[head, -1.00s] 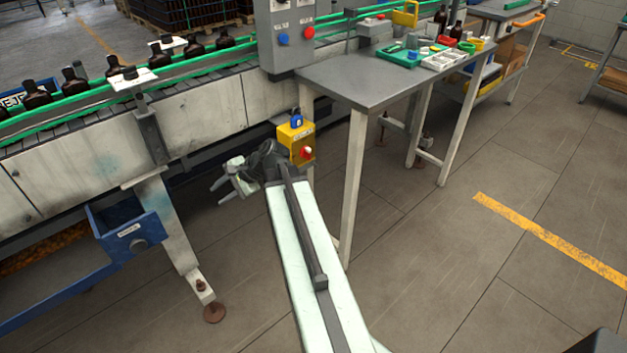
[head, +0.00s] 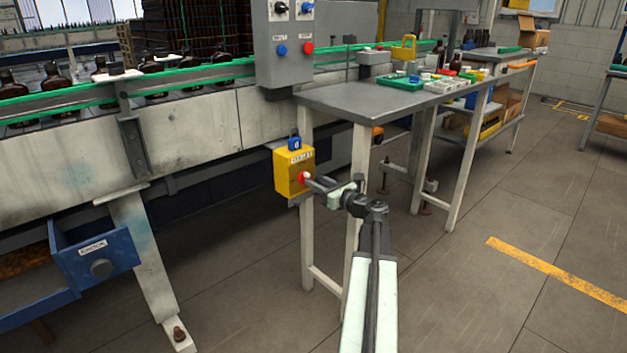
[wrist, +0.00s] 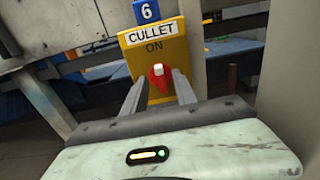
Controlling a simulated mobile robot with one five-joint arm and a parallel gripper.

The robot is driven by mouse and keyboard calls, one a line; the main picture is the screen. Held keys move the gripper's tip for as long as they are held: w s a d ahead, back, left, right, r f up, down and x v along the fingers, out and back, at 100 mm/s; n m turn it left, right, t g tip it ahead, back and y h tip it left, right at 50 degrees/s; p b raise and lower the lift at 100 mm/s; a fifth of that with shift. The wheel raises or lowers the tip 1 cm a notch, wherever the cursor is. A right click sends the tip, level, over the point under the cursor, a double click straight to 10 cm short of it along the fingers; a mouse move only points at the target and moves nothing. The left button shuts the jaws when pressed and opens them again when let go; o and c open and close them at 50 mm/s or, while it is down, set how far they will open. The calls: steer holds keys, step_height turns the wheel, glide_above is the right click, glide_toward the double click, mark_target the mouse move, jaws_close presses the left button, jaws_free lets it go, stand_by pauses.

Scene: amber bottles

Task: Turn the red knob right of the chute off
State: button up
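The red knob (head: 304,177) sits on the front of a yellow box (head: 283,171) mounted by the table leg. In the wrist view the red knob (wrist: 158,82) has a white mark at its top, under the words CULLET and ON on the yellow box (wrist: 150,56). My gripper (wrist: 159,80) is open, with one finger on each side of the knob. Gaps show between fingers and knob; I cannot tell whether the tips reach its depth. In the head view my gripper (head: 310,181) comes at the box from the right.
A blue bin (head: 93,255) with a labelled front and round grey knob is at lower left. The conveyor (head: 180,125) runs behind. A grey table (head: 370,100) stands right of the box.

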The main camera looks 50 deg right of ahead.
steer(key=w, duration=0.3)
steer(key=shift+w+d, duration=0.1)
steer(key=shift+w, duration=0.05)
